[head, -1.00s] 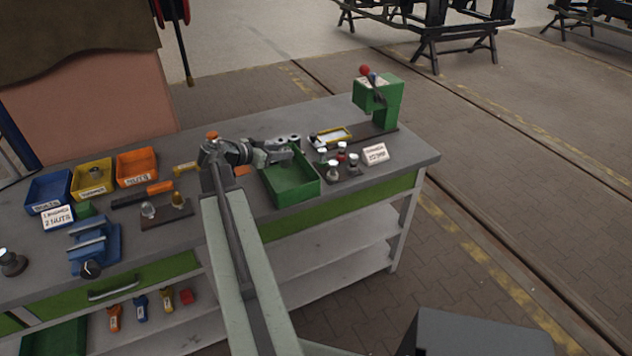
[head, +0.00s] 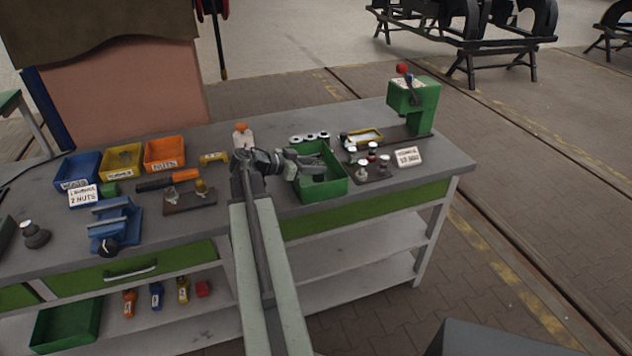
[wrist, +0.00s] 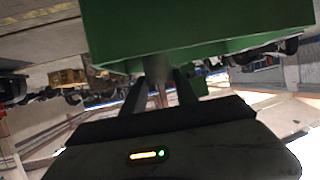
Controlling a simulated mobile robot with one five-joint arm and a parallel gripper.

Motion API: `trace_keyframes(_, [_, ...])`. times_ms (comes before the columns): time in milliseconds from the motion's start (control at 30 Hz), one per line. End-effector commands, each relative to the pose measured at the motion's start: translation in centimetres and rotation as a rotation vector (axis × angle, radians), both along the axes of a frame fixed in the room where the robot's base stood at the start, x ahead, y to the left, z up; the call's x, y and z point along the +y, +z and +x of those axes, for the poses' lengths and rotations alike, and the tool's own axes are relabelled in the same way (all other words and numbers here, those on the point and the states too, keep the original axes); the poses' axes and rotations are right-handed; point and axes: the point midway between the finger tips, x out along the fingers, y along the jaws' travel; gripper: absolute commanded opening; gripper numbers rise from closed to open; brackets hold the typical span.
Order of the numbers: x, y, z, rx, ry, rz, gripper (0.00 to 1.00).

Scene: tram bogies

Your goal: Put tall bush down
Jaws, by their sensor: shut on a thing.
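My gripper (head: 308,167) is at the left rear of the green open tray (head: 322,190) on the workbench. It is shut on a grey cylindrical piece, taken to be the tall bush (wrist: 157,70), which shows between the dark fingers in the wrist view. In the head view the fingers and wrist largely hide the piece. The green tray wall fills the top of the wrist view (wrist: 200,28), close to the fingertips. I cannot tell whether the bush touches the tray.
A dark stand (head: 370,172) with several small parts and a white card (head: 408,157) are right of the tray. Behind are a yellow-rimmed tray (head: 364,135) and a green press (head: 412,105). A two-part holder (head: 190,199) and blue vise (head: 115,222) are left.

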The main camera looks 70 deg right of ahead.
Motion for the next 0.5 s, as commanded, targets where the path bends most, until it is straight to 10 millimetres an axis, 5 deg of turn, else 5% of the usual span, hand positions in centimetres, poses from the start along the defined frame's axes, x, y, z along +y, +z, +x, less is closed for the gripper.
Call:
trace_keyframes(300, [0.0, -3.9, -0.1, 0.001, -0.001, -0.001, 0.0])
trace_keyframes(500, [0.0, -3.4, -0.1, 0.001, -0.001, -0.001, 0.0])
